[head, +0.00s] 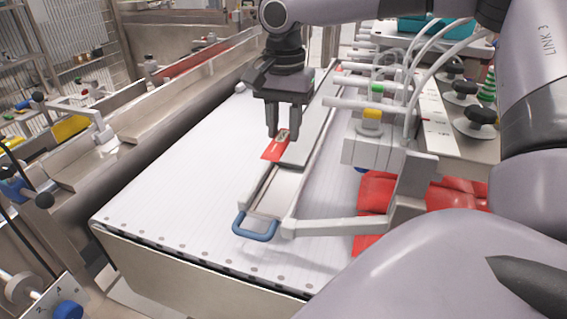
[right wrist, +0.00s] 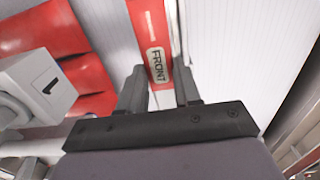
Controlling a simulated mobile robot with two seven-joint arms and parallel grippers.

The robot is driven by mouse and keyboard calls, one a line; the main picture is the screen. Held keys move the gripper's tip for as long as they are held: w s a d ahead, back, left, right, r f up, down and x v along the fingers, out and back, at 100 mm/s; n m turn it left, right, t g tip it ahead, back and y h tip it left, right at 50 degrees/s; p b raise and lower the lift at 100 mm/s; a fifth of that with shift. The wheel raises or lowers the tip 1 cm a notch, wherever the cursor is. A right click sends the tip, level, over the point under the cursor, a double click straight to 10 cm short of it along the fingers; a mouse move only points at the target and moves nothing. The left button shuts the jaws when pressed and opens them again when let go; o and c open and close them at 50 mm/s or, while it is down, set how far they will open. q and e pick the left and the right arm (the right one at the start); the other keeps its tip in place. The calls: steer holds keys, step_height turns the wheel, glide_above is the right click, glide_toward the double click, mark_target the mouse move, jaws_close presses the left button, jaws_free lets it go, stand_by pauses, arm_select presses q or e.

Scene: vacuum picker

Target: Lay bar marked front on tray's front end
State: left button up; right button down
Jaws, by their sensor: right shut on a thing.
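My right gripper (head: 284,134) points down and is shut on the red bar (head: 273,151). In the right wrist view the bar (right wrist: 150,28) runs between my two fingers, and its pale label reads FRONT (right wrist: 157,65). The long, narrow tray (head: 276,190) lies on the white belt, with a blue handle (head: 255,228) at its near end. The bar's near end shows over the tray's left side, behind the bare near part. I cannot tell whether the bar touches the tray. My left gripper is not in view.
The white belt (head: 185,170) is clear to the left of the tray. A pale bracket with hoses and a yellow fitting (head: 372,114) stands close on the right. A metal rail (head: 150,120) edges the belt at left.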

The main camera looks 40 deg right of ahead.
mark_target(284, 180)
step_height(284, 180, down, 8)
steer(key=shift+f, duration=0.2)
stand_by(0.3)
steer(key=shift+f+b, duration=0.3)
steer(key=shift+f, duration=0.3)
steer(key=c, duration=0.8)
jaws_free()
step_height(284, 180, up, 13)
steer(key=shift+r+p, duration=0.15)
steer(key=shift+p, duration=0.25)
